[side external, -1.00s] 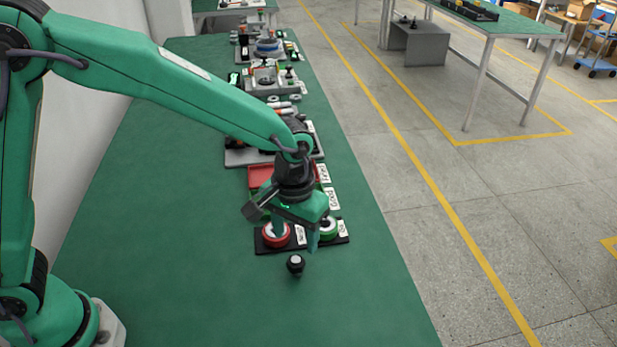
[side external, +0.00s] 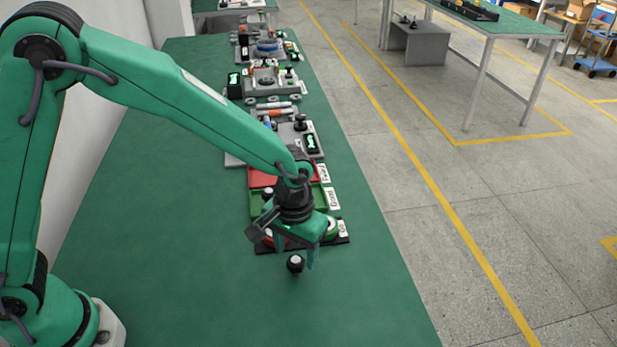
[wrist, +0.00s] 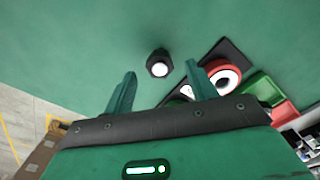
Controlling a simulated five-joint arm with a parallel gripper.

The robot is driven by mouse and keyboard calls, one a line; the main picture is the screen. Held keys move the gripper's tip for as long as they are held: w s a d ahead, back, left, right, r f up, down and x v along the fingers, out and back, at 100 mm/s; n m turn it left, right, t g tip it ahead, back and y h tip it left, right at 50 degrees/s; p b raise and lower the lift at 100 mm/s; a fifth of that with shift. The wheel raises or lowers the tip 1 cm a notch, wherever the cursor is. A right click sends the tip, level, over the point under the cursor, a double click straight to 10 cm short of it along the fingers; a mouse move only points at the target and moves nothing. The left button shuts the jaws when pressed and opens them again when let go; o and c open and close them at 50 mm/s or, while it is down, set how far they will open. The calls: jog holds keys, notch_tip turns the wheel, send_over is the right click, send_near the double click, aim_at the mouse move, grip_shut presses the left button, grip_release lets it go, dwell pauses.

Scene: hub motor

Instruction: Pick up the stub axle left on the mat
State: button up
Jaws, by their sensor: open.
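The stub axle (side external: 295,264) is a small black part with a pale round top. It stands on the green mat (side external: 180,250) in front of the black button base. In the wrist view the stub axle (wrist: 158,63) shows just beyond the fingertips, roughly between them and nearer the right one. My gripper (side external: 295,262) is open and empty, its fingers pointing down close to the stub axle. In the wrist view my gripper (wrist: 161,72) has its two green fingers well apart. I cannot tell whether either finger touches the stub axle.
A black base (side external: 270,250) with red and green round buttons lies just behind the stub axle, partly hidden by my gripper. Behind it are a green tray (side external: 258,203) and a red tray (side external: 262,178). The mat to the left and front is clear.

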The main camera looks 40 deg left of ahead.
aim_at(296, 259)
jog(key=shift+f, duration=1.6)
jog(key=c, duration=1.2)
jog(key=shift+r, duration=0.1)
jog(key=shift+r, duration=0.65)
jog(key=r, duration=0.3)
jog(key=shift+s+d+r, duration=0.1)
jog(key=shift+s+d, duration=0.15)
jog(key=shift+s, duration=0.15)
jog(key=s+d+r, duration=0.5)
jog(key=s+r, duration=0.1)
jog(key=s, duration=0.3)
jog(key=shift+s+d+r, duration=0.15)
jog(key=shift+s+r, duration=0.05)
jog(key=shift+s, duration=0.05)
